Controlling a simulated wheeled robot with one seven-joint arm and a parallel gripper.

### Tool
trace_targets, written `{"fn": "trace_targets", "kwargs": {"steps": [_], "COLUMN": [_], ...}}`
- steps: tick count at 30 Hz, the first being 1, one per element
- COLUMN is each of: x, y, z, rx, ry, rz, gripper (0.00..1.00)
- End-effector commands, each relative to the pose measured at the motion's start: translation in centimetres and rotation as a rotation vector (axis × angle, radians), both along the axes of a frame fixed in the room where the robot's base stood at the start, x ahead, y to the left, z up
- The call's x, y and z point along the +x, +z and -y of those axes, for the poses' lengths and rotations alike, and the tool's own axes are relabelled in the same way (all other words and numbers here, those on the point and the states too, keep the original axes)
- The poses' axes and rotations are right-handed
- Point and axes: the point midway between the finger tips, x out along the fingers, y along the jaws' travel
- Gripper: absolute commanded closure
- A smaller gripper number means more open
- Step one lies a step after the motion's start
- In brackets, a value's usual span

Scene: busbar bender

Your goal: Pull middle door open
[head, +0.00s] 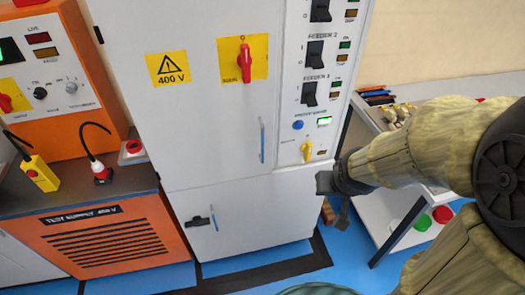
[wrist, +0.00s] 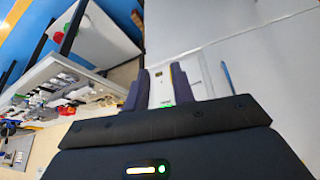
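A pale grey cabinet stands in the middle of the head view. Its large door (head: 215,120), with a 400 V sign and a red rotary switch, is shut and has a slim vertical blue handle (head: 262,140) near its right edge. I take this as the middle door; the cabinet's top is out of view. A lower door (head: 255,215) is also shut, with its own blue handle (head: 214,217). My gripper (head: 335,198) is right of the cabinet, apart from both handles. In the wrist view my gripper's fingers (wrist: 160,90) are apart and empty; a blue handle (wrist: 228,77) shows to their right.
An orange test supply bench (head: 110,245) stands left. A side table (head: 385,215) with tools stands right, behind my arm. Blue floor (head: 330,255) shows in front.

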Motion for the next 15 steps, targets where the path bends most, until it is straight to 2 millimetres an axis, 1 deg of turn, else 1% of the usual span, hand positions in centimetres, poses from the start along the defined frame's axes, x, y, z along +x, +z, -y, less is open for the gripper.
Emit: {"fn": "trace_targets", "kwargs": {"steps": [1,3,9,15], "x": [0.9,2.2,5.3,7.5], "y": [-2.2,-3.0,-4.7,-5.8], "z": [0.0,-0.1,-1.0,-2.7], "rx": [-0.002,-0.002,0.015,0.056], "ry": [0.005,0.017,0.067,0.135], "rz": [0.054,0.134,0.357,0.57], "gripper": [0.75,0.75,0.75,0.75]}}
